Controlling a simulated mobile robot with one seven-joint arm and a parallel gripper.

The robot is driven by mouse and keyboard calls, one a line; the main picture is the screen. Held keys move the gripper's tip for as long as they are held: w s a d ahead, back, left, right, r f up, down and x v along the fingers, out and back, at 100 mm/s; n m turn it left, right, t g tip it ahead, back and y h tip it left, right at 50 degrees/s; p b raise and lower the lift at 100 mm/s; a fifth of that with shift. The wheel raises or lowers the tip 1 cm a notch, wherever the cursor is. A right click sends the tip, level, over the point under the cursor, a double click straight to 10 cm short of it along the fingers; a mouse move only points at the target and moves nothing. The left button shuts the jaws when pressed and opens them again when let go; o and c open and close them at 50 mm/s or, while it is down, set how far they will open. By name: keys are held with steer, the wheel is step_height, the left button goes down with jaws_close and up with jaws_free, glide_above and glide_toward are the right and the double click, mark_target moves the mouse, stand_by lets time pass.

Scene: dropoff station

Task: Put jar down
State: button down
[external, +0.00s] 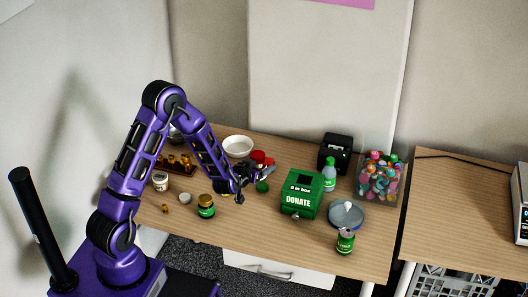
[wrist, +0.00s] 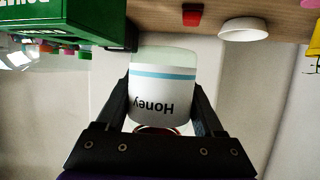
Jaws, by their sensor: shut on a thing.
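A white jar (wrist: 163,92) with a light blue band and the word "Honey" is between the fingers of my gripper (wrist: 160,108) in the wrist view. The gripper is shut on it from both sides. The lettering is upside down in that view, as are the table and box. In the external view my gripper (external: 256,177) is over the wooden table (external: 235,222), left of the green donation box. The held jar is hard to make out there, and I cannot tell whether it touches the table.
The green donation box (external: 300,194) stands right of my gripper. A white bowl (external: 237,146) and red items (external: 260,158) are behind it. A dark jar (external: 206,207) and a small white jar (external: 160,181) stand to the left. The table's front middle is clear.

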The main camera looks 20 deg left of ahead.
steer(key=s+a+r+n+y+p, duration=0.1)
steer(key=s+a+n+y+p, duration=0.1)
steer(key=a, duration=2.1)
steer(key=shift+s+y, duration=0.3)
steer(key=shift+s, duration=0.05)
steer(key=shift+r, duration=0.15)
